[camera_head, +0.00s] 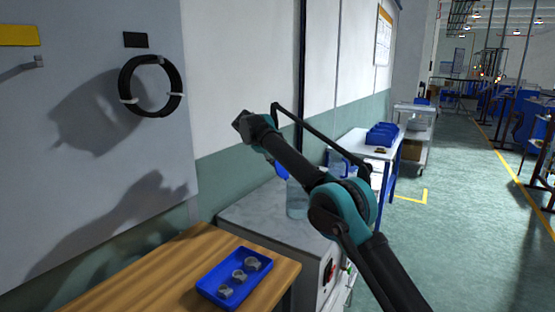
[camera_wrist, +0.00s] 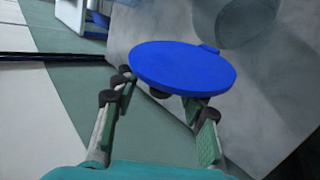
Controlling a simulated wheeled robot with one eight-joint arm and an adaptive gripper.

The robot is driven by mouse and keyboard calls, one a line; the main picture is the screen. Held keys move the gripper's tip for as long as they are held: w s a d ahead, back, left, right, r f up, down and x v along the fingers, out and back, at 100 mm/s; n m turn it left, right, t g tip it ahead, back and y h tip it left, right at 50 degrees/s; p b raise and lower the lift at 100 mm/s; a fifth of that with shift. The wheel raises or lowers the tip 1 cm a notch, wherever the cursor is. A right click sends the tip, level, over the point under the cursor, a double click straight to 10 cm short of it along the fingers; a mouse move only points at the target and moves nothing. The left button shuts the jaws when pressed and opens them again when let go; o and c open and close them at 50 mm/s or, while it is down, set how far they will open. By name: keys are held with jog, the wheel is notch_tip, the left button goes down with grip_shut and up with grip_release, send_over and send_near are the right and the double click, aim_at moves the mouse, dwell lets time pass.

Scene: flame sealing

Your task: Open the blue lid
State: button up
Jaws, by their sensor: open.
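The blue lid (camera_wrist: 183,68) is a round disc with a small tab at its upper right edge, in the middle of the wrist view. A clear container (camera_wrist: 250,18) shows beside that tab. My gripper (camera_wrist: 160,98) is open, its fingers spread below the lid's near edge; the lid overlaps some fingertips, and I cannot tell if they touch. In the head view, a bit of the blue lid (camera_head: 281,170) and the clear container (camera_head: 297,200) show left of my arm, which hides part of them. My gripper's fingers cannot be made out there.
A grey-topped bench (camera_head: 250,215) bears the container, close to the wall. A wooden table (camera_head: 150,280) with a blue tray (camera_head: 208,289) of several metal parts stands in front. A white table (camera_head: 355,145) with blue bins stands behind. Open floor lies to the right.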

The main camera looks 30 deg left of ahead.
jog(key=v, duration=1.1)
jog(key=shift+s+r, duration=0.25)
jog(key=shift+r, duration=0.05)
jog(key=shift+w+a+f, duration=0.1)
jog(key=shift+a+f, duration=0.15)
jog(key=shift+f, duration=0.1)
jog(key=c, duration=0.4)
jog(key=a+f+t, duration=0.1)
jog(key=a+f, duration=0.1)
jog(key=a+f+t+h, duration=0.1)
jog(key=f+t, duration=0.1)
jog(key=f, duration=0.1)
jog(key=a+f+n+t, duration=0.1)
jog(key=a+f+t, duration=0.1)
jog(key=shift+w+a+f+h, duration=0.2)
jog(key=shift+w+a+h, duration=0.05)
jog(key=shift+a+h, duration=0.15)
grip_shut()
jog(key=s+a+f+t, duration=0.2)
jog(key=s+f+t, duration=0.2)
jog(key=f, duration=0.1)
jog(key=w+d+r, duration=0.2)
jog(key=w+d, duration=0.4)
jog(key=w, duration=0.3)
jog(key=shift+w+r+n+h, duration=0.15)
jog(key=shift+r+n+h, duration=0.15)
jog(key=shift+h, duration=0.1)
